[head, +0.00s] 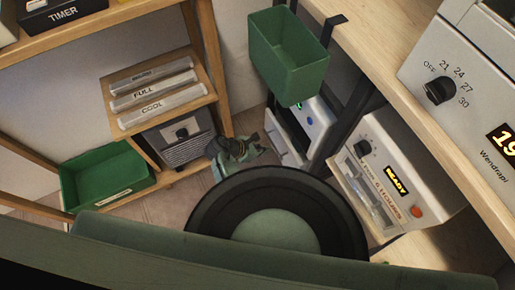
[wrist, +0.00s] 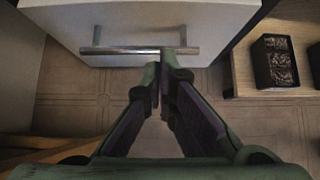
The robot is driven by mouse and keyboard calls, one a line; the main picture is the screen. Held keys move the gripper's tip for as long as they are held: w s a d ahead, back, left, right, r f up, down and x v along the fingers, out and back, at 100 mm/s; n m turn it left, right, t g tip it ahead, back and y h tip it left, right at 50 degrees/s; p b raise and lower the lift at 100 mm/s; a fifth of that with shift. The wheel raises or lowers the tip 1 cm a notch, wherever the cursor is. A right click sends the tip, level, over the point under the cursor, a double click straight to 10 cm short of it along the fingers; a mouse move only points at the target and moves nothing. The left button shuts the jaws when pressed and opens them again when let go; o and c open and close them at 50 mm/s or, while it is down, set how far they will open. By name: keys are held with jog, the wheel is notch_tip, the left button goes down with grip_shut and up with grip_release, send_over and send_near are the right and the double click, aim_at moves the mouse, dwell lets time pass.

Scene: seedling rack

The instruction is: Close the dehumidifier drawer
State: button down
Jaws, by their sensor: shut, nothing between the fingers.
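The dehumidifier (head: 312,122) is a white unit with a blue light, low beneath the bench in the head view. Its white drawer (head: 283,150) appears to stick out at the lower left of the unit. In the wrist view the drawer's white front (wrist: 220,18) fills the top, with a horizontal metal bar handle (wrist: 115,50). My gripper (wrist: 161,68) is shut and empty, its fingertips just below and overlapping the right part of the handle. I cannot tell whether they touch. In the head view my gripper (head: 236,145) is left of the drawer, partly hidden by my wrist.
A green bin (head: 285,85) hangs from the bench edge above. A white device reading READY (head: 367,150) stands right of the dark post. A wooden rack (head: 196,65) with a green tray (head: 130,185) stands left. In the wrist view a low wooden shelf (wrist: 240,75) holds dark pots.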

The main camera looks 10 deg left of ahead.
aim_at(286, 141)
jog(key=shift+w+d+f, duration=0.35)
jog(key=shift+w+d, duration=0.25)
jog(key=shift+d, duration=0.2)
jog(key=shift+w+d+f, duration=0.3)
jog(key=shift+w+d, duration=0.25)
jog(key=shift+d, duration=0.3)
jog(key=shift+w+d+f, duration=0.35)
jog(key=shift+w+d, duration=0.25)
jog(key=shift+d, duration=0.2)
jog(key=shift+w+d+p, duration=0.3)
jog(key=shift+w+d, duration=0.4)
jog(key=shift+d, duration=0.25)
jog(key=shift+w+d+p, duration=0.3)
jog(key=shift+w+d, duration=0.4)
jog(key=shift+d, duration=0.25)
jog(key=shift+r, duration=0.1)
jog(key=s+a, duration=0.1)
jog(key=s+a+p, duration=0.2)
jog(key=a, duration=0.1)
jog(key=shift+a+r, duration=0.1)
jog(key=shift+r, duration=0.25)
jog(key=v, duration=0.9)
jog(key=shift+f, duration=0.15)
